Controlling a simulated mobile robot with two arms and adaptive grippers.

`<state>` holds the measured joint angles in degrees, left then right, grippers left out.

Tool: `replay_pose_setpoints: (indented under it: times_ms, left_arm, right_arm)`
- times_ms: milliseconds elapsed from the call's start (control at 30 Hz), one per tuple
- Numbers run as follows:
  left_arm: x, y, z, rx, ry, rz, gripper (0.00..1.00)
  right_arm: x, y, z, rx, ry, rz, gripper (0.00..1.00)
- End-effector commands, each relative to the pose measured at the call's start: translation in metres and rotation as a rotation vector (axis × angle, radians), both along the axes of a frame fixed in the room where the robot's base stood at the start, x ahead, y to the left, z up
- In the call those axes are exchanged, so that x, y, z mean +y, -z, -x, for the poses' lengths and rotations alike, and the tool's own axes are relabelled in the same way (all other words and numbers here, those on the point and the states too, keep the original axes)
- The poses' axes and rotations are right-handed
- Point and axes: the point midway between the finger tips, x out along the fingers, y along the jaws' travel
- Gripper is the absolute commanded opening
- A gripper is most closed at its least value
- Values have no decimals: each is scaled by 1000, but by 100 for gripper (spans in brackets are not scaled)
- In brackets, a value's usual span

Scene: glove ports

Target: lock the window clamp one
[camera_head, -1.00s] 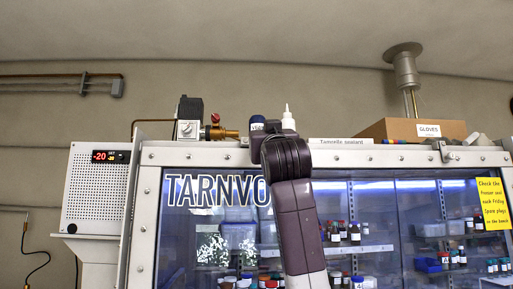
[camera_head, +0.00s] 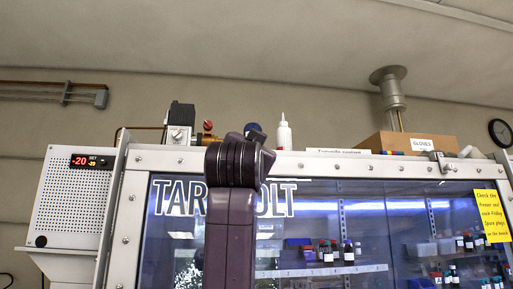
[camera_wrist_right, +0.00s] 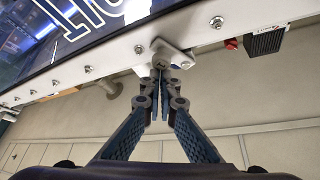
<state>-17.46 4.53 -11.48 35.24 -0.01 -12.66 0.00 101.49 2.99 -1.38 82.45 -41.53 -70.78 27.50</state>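In the right wrist view a pale grey window clamp (camera_wrist_right: 178,58) sits on the white window frame, which runs across the top of the picture. My right gripper (camera_wrist_right: 159,75) points at it; its fingers are close together, with their tips at the clamp's near end. I cannot tell whether they touch it or hold any part of it. In the head view my right arm stands in front of the frame and hides its gripper and this clamp. Another clamp (camera_head: 441,161) is on the frame's top edge at the right. My left gripper is out of view.
The glass window (camera_head: 330,220) shows bottles on shelves behind it. On top stand a white squeeze bottle (camera_head: 284,133), a gloves box (camera_head: 405,143) and a valve unit (camera_head: 180,124). A display panel (camera_head: 75,195) is at the left. Bolt heads line the frame.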

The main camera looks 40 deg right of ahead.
Motion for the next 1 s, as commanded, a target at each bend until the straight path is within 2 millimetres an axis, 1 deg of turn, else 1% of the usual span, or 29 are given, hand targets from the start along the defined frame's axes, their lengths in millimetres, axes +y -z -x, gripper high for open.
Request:
replay_pose_setpoints:
  times_ms: [67, 200, 500, 1000]
  left_arm:
    - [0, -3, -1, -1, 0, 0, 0]
    - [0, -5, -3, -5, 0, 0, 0]
    - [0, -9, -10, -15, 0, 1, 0]
    - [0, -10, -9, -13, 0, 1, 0]
  right_arm:
    - [5, 2, -4, -16, -1, -37, 0]
    - [7, 5, -6, -64, 8, -122, 0]
    - [12, 8, -8, -62, 8, -116, 0]
    - [14, 10, -10, -60, 9, -116, 0]
